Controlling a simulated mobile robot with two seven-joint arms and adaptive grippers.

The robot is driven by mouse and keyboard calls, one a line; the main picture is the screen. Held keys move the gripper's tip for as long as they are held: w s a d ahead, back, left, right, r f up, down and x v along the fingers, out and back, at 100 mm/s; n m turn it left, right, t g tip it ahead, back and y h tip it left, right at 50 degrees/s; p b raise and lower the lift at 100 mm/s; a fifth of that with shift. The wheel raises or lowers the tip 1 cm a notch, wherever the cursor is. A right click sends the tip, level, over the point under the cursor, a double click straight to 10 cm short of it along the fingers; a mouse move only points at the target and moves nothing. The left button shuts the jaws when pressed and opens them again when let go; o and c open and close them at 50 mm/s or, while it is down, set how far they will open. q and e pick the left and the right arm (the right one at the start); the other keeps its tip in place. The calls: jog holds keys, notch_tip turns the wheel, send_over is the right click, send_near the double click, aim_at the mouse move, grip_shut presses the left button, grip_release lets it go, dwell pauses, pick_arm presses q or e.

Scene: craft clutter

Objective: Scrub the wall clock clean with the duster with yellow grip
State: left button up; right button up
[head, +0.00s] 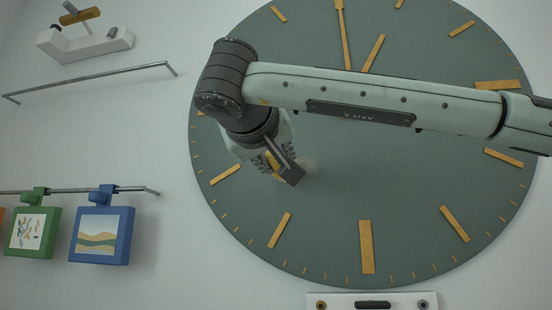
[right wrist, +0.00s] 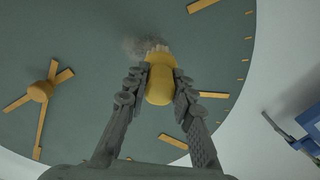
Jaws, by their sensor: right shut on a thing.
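The wall clock (head: 330,215) is a large grey-green disc with golden hour bars and hands. It also fills much of the right wrist view (right wrist: 75,45). My right gripper (head: 284,164) is in front of the clock's lower left part, shut on the duster with yellow grip (right wrist: 160,85). The yellow grip sits between both fingers (right wrist: 158,88) in the right wrist view. A grey fuzzy patch lies at the duster's pale tip, against the clock face; I cannot tell whether it is bristles or dirt. In the head view the gripper mostly hides the duster. My left gripper is not in view.
A metal rail (head: 75,190) at the lower left carries a green framed picture (head: 33,232) and a blue one (head: 101,236). Above are another rail (head: 90,78) and a white shelf (head: 85,44). A white strip with knobs (head: 343,304) is below the clock.

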grip_shut()
jog(key=shift+w+d+p, duration=0.2)
jog(key=shift+w+p, duration=0.35)
jog(key=shift+w, duration=0.45)
jog(key=shift+d, duration=0.1)
jog(key=d, duration=0.1)
jog(key=d+b, duration=0.1)
jog(key=shift+s+d, duration=0.3)
jog(key=shift+s, duration=0.1)
dwell(0.4)
jog(key=d, duration=0.3)
jog(key=shift+s, duration=0.15)
